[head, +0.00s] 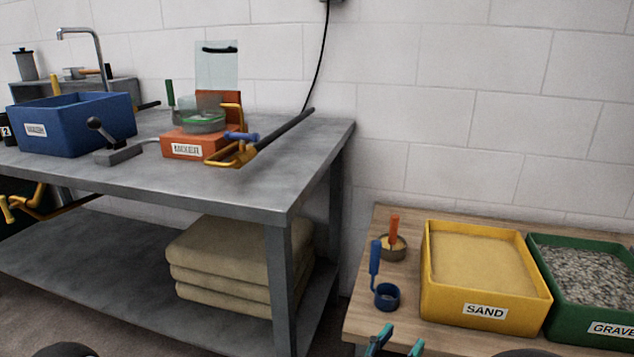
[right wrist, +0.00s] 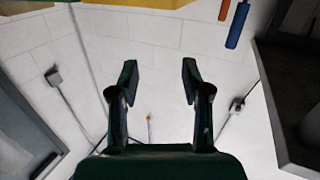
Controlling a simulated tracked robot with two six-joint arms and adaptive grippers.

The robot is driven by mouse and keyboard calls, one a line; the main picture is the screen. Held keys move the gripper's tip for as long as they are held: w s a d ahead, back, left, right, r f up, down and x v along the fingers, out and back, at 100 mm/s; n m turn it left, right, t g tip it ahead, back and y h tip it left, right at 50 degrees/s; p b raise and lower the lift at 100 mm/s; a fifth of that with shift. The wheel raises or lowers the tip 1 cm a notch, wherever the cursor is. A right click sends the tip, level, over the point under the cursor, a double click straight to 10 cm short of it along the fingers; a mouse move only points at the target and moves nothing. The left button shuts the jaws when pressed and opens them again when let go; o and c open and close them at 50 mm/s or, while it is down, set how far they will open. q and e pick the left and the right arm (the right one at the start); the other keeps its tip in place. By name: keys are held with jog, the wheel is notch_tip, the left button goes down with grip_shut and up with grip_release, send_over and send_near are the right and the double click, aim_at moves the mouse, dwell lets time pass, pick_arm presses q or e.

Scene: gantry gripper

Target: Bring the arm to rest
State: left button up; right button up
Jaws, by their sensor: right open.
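My right gripper (head: 398,346) shows at the bottom edge of the head view, in front of the wooden table. Only its teal fingertips are in the picture, and they are apart. In the right wrist view, its two dark green fingers (right wrist: 159,70) stand wide apart with nothing between them. White tiled wall or floor surface shows behind them. The rest of the right arm is hidden below the head view. My left gripper cannot be made out in the head view.
The wooden table (head: 385,287) holds a yellow sand box (head: 441,303), a green gravel box (head: 567,327) and two small cups with handled tools. The grey bench (head: 235,195) at left bears a blue bin (head: 85,122), an orange device (head: 190,145) and a yellow clamp (head: 235,157).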

jog(key=d+f+n+g+y, duration=0.1)
jog(key=d+f, duration=0.4)
jog(key=f, duration=0.3)
jog(key=d+f+g+y, duration=0.2)
jog(key=d+f, duration=0.2)
jog(key=f, duration=0.3)
jog(key=d+f+n+g+y, duration=0.1)
jog(key=d+f, duration=0.4)
jog(key=f, duration=0.3)
jog(key=s+a+f+n+g+y, duration=0.1)
jog(key=s+a+f+g+y, duration=0.1)
jog(key=s+a+f+y, duration=0.3)
jog(key=s+a+f+n+g+y, duration=0.1)
jog(key=s+a+f+g+y, duration=0.15)
jog(key=f, duration=0.45)
jog(key=s+a+f+n+g+y, duration=0.1)
jog(key=s+a+g+y, duration=0.3)
jog(key=s+a, duration=0.55)
notch_tip(320, 180, up, 31)
jog(key=s+d+p, duration=0.1)
jog(key=p, duration=3)
jog(key=shift+s+d, duration=0.25)
jog(key=shift+d, duration=0.1)
